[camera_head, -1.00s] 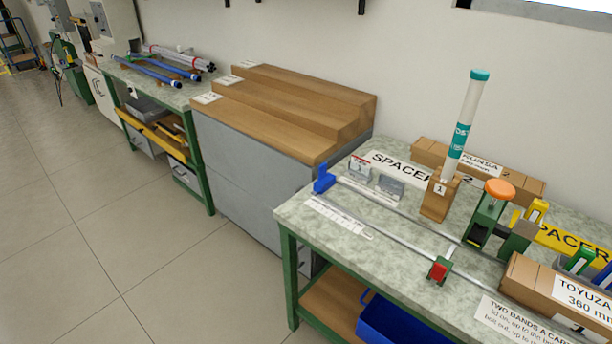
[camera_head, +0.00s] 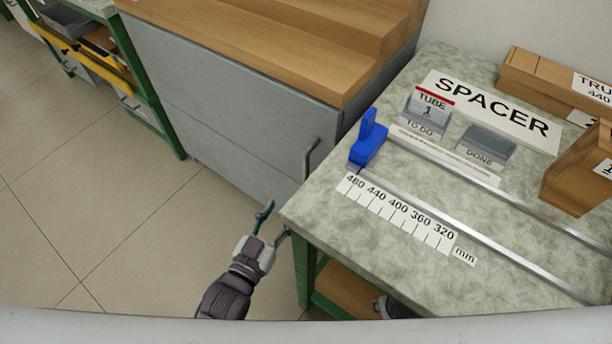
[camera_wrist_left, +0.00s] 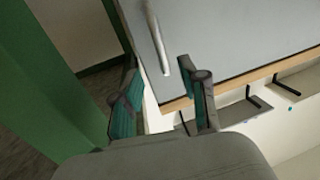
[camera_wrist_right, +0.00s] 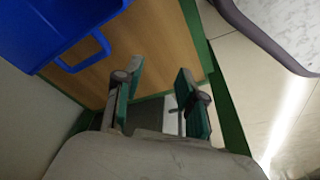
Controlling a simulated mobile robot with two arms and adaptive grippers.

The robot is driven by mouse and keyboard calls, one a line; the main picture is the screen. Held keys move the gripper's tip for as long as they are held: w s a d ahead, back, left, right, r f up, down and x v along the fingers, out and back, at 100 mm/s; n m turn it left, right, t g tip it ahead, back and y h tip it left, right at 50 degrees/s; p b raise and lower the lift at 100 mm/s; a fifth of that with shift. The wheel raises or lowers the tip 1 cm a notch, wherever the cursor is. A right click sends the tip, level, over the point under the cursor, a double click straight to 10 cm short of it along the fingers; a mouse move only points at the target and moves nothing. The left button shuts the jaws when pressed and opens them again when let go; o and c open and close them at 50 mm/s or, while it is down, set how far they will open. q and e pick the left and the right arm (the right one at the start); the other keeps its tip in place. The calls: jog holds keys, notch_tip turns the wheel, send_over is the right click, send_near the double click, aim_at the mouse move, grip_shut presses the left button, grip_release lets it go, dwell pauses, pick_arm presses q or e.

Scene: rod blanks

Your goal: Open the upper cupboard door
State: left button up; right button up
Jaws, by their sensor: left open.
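The grey cupboard's upper door (camera_head: 225,85) is shut, under the wooden stepped top. Its bar handle (camera_head: 309,160) is at the door's right end, near the bench corner; it also shows in the left wrist view (camera_wrist_left: 157,40). My left gripper (camera_head: 273,224) is open and empty, below and left of the handle in the head view. In the left wrist view the handle's near end appears between the open fingertips (camera_wrist_left: 158,72), not gripped. My right gripper (camera_wrist_right: 158,78) is open and empty, near the shelf under the bench; its fingers are hidden in the head view.
The bench (camera_head: 400,240) stands close to the cupboard's right end, with its green leg (camera_head: 305,272) near my left gripper. A blue bin (camera_wrist_right: 60,30) is on the wooden shelf (camera_wrist_right: 165,45) by my right gripper. The floor (camera_head: 130,230) before the cupboard is clear.

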aim_at(304, 169)
pick_arm(q)
jog(key=x, duration=0.4)
jog(key=b+x, duration=0.1)
jog(key=x, duration=0.3)
jog(key=r+x, duration=0.1)
jog(key=x, duration=0.3)
jog(key=shift+w+d+b, duration=0.15)
jog(key=shift+w+b, duration=0.05)
jog(key=shift+b, duration=0.15)
jog(key=shift+w+d, duration=0.25)
jog(key=shift+w, duration=0.35)
pick_arm(e)
jog(key=w+v, duration=0.1)
jog(key=v, duration=0.6)
jog(key=shift+w+r+t, duration=0.3)
jog(key=shift+w+r, duration=0.1)
jog(key=shift+w, duration=0.25)
pick_arm(q)
grip_shut()
